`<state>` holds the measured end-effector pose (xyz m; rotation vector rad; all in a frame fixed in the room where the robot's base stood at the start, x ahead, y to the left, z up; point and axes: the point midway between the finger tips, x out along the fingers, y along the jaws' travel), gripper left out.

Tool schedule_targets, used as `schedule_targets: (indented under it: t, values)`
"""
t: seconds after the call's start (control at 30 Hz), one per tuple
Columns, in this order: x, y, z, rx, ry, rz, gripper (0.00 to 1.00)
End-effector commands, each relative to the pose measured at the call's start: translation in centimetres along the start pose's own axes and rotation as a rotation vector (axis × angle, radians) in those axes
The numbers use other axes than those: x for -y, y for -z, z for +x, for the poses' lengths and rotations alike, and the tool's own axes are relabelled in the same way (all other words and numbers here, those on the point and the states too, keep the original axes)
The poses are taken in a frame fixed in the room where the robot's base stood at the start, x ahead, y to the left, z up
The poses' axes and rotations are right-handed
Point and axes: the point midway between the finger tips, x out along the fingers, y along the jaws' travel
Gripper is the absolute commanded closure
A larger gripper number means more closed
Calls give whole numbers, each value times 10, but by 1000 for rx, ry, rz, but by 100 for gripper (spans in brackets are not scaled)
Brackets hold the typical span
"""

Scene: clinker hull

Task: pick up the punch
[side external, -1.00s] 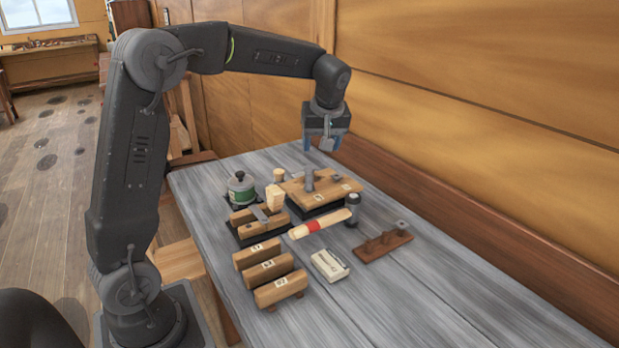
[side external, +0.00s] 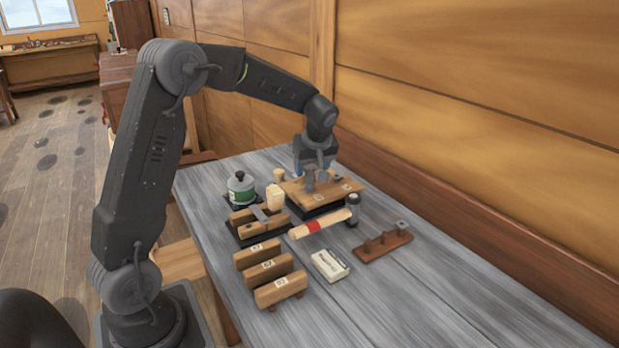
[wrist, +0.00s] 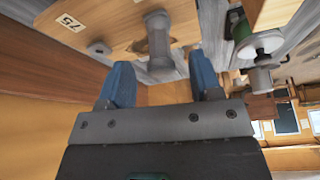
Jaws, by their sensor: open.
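A grey metal piece with a thick stem and wider ends, which looks like the punch (side external: 310,180), stands upright on a wooden board (side external: 335,187) with small number labels. In the wrist view the grey piece (wrist: 159,48) lies ahead of my fingers, roughly centred between them, and the board (wrist: 105,22) is beside it. My gripper (side external: 312,165) is low at the board's far side, just behind the grey piece. Its blue fingers (wrist: 161,78) are open with nothing between them. I cannot tell the exact gap to the piece.
The grey table's right side is clear.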

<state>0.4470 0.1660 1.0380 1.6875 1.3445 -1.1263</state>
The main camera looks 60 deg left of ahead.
Motion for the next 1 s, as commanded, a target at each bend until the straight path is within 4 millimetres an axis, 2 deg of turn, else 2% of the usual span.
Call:
schedule_targets:
  t: [0.1, 0.2, 0.5, 1.0]
  values:
    - [1, 0, 19, 2, 3, 1, 42]
    - [0, 0, 29, 1, 1, 1, 42]
    - [0, 0, 32, 1, 0, 1, 43]
    - [0, 0, 32, 1, 0, 1, 90]
